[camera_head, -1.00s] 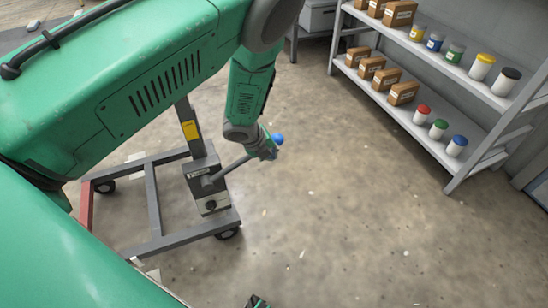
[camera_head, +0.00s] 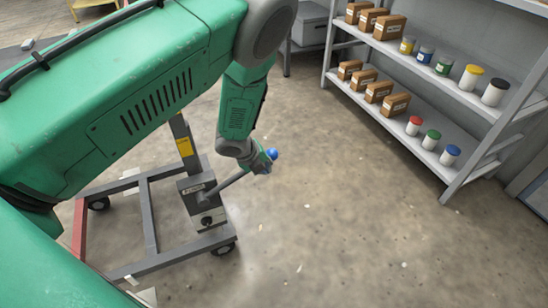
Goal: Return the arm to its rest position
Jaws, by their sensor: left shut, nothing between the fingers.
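My left arm comes in from the left, and its green forearm hangs down to the left gripper (camera_head: 264,166). The gripper is shut, with nothing held. It sits at the outer end of a grey lever (camera_head: 231,181), close beside the blue knob (camera_head: 272,154). Part of the lever's end is hidden by the gripper, and I cannot tell whether they touch. The lever comes out of a grey box (camera_head: 202,207) on a post of a wheeled frame (camera_head: 150,228). My right gripper is not in view.
A grey shelf rack (camera_head: 440,165) at the right holds cardboard boxes (camera_head: 395,103) and several capped jars (camera_head: 450,155). A grey cabinet (camera_head: 309,24) stands at the back. The concrete floor (camera_head: 330,220) between frame and rack is open.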

